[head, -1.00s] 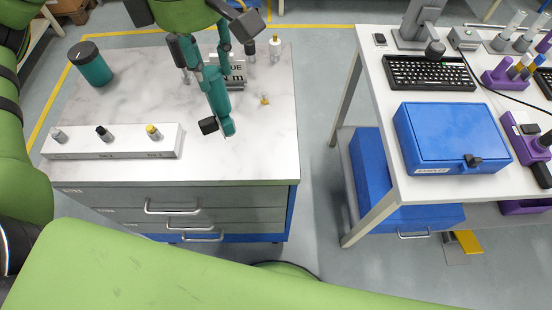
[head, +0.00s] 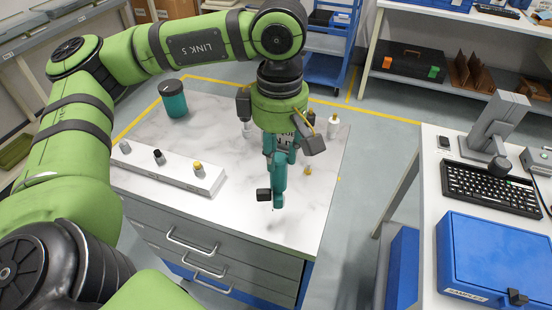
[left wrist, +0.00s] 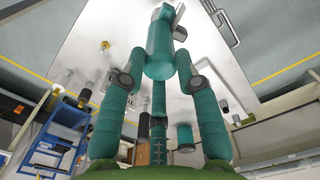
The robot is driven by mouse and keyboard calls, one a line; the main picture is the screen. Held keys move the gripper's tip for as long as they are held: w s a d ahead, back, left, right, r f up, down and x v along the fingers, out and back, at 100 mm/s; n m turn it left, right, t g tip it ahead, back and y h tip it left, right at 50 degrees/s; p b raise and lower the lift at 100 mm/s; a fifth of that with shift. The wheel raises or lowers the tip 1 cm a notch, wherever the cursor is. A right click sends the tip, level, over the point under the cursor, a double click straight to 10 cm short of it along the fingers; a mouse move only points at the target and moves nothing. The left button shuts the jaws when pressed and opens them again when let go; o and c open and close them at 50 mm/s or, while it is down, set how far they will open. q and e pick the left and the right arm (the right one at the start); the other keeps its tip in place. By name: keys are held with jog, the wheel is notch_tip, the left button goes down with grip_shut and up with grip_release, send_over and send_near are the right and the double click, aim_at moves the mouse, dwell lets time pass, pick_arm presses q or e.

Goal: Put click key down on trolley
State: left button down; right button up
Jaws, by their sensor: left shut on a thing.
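The click key (head: 279,186) is a teal rod-like tool with a dark block near its lower end. My left gripper (head: 280,158) is shut on it and holds it pointing down over the right front part of the trolley (head: 262,232). I cannot tell whether its lower end touches the trolley top. My right gripper is not in view.
A white block (head: 150,179) with several small fittings lies along the trolley's front left. A teal cup (head: 173,100) stands behind it. A small yellow-topped piece (head: 307,171) and a pale bottle (head: 333,126) are right of the gripper. A blue case (head: 495,255) lies on the right table.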

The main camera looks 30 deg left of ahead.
aim_at(278, 183)
pick_arm(q)
jog(key=shift+w+a+f, duration=0.25)
jog(key=shift+a+f, duration=0.15)
notch_tip(278, 183, down, 3)
jog(key=shift+f+p, duration=0.15)
jog(key=shift+p, duration=0.6)
jog(key=shift+f, duration=0.25)
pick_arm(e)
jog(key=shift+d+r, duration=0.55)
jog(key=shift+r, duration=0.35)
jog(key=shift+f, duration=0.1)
pick_arm(q)
jog(key=shift+f, duration=0.2)
jog(key=c, duration=0.9)
grip_release()
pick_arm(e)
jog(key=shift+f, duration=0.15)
